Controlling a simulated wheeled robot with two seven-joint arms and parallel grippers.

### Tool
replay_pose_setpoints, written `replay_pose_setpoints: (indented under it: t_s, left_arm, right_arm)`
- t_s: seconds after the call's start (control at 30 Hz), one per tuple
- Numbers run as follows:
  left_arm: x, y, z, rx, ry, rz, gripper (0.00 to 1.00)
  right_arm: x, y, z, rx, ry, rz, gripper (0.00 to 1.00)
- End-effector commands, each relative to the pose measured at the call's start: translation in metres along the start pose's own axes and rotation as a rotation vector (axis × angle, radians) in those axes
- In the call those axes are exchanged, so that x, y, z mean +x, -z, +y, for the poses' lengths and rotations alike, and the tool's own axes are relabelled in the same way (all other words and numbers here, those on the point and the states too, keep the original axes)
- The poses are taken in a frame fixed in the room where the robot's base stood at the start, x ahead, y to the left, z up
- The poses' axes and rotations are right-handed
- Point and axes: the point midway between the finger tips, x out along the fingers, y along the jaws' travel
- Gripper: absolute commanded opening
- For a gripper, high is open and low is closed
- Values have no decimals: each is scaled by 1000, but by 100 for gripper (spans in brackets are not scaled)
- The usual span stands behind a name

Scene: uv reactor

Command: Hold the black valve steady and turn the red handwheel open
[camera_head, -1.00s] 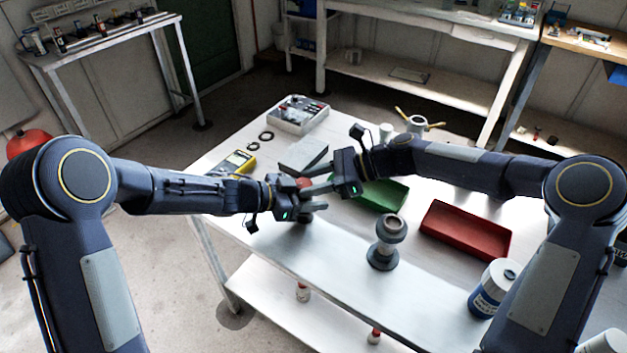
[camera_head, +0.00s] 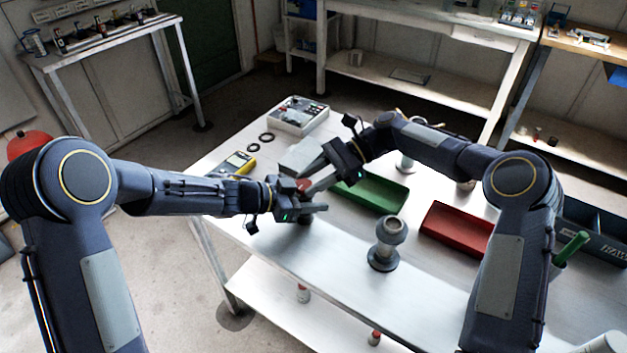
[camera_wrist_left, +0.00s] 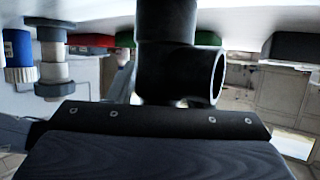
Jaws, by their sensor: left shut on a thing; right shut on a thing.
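The black valve (camera_wrist_left: 168,55) shows large in the left wrist view, with an open round pipe end facing right. In the head view it is mostly hidden by my grippers. My left gripper (camera_head: 312,207) reaches in from the left and is shut on the valve, low down by the tabletop. The red handwheel (camera_head: 303,184) sits on top of the valve, and only a small part of it shows. My right gripper (camera_head: 311,182) comes in from the upper right and is shut on the handwheel, just above the left one.
A grey flanged pipe piece (camera_head: 386,244) stands on the table (camera_head: 330,262) to the right. A green tray (camera_head: 385,203) and a red tray (camera_head: 455,240) lie behind it. A yellow multimeter (camera_head: 238,163) and a grey box (camera_head: 302,153) lie near the far left. The front strip is clear.

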Motion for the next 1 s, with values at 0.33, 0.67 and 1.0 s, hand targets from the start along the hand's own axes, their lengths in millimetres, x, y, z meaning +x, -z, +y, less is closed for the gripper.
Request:
replay_pose_setpoints:
  t_s: [0.33,0.67,1.0]
  left_arm:
    - [0,-4,0,-3,2,-7,15]
    - [0,-4,0,-3,1,-7,15]
    - [0,-4,0,-3,2,-8,15]
  right_arm:
    - [2,-1,-7,-103,-247,-1,14]
    - [2,-1,-9,-152,-370,-2,14]
    - [2,-2,-8,-160,-396,-1,14]
